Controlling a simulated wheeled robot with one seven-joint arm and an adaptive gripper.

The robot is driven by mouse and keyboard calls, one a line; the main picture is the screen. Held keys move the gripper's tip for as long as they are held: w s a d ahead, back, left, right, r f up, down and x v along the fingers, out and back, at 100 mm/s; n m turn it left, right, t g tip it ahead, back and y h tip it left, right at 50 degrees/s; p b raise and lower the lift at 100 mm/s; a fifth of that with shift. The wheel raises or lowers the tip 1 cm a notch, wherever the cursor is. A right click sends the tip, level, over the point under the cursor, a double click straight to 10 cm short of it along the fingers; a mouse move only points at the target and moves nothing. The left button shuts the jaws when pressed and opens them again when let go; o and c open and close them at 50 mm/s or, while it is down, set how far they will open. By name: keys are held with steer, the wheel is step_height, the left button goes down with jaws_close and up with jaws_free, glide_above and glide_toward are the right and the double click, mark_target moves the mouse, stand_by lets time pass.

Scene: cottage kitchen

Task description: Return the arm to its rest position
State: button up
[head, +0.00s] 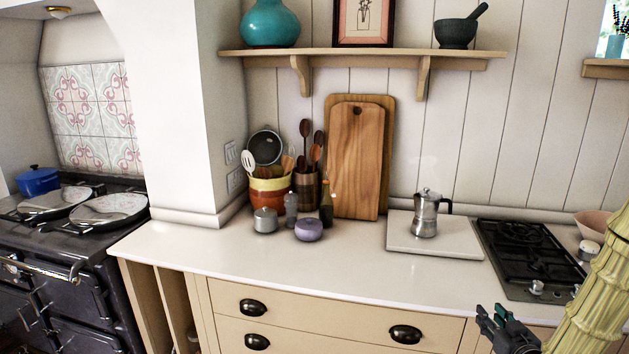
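My gripper (503,328) is at the lower right of the head view, in front of the counter's front edge and below the hob. Its dark fingers point up and to the left, and the frame's bottom edge cuts off part of it. I see no object held in it, but its fingers are too small and overlapped to tell whether they are open or shut. My yellow-green ribbed arm shows at the right edge.
The white counter (350,272) has clear room in front. A moka pot (425,214) stands on a white board (460,248) beside the black hob (527,255). A purple pot (309,230), utensil holders and cutting boards (357,165) stand left. A shelf (370,53) hangs above.

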steer(key=s+a+f+g, duration=0.4)
steer(key=s+a+f, duration=0.3)
steer(key=f, duration=0.4)
steer(key=s+a+f+g, duration=0.4)
steer(key=s+a+f, duration=0.2)
steer(key=s+f, duration=0.3)
steer(key=s+a+f+g, duration=0.2)
steer(key=s+a+f, duration=0.1)
steer(key=s, duration=0.4)
steer(key=s+a+f+g, duration=0.2)
steer(key=s+f+g, duration=0.1)
steer(key=s, duration=0.5)
steer(key=s+a+f+g, duration=0.2)
steer(key=s+f, duration=0.3)
steer(key=s, duration=0.3)
steer(key=shift+a+f+m+y, duration=0.15)
steer(key=shift+a+m+y, duration=0.2)
steer(key=shift+a, duration=0.45)
steer(key=shift+s, duration=0.1)
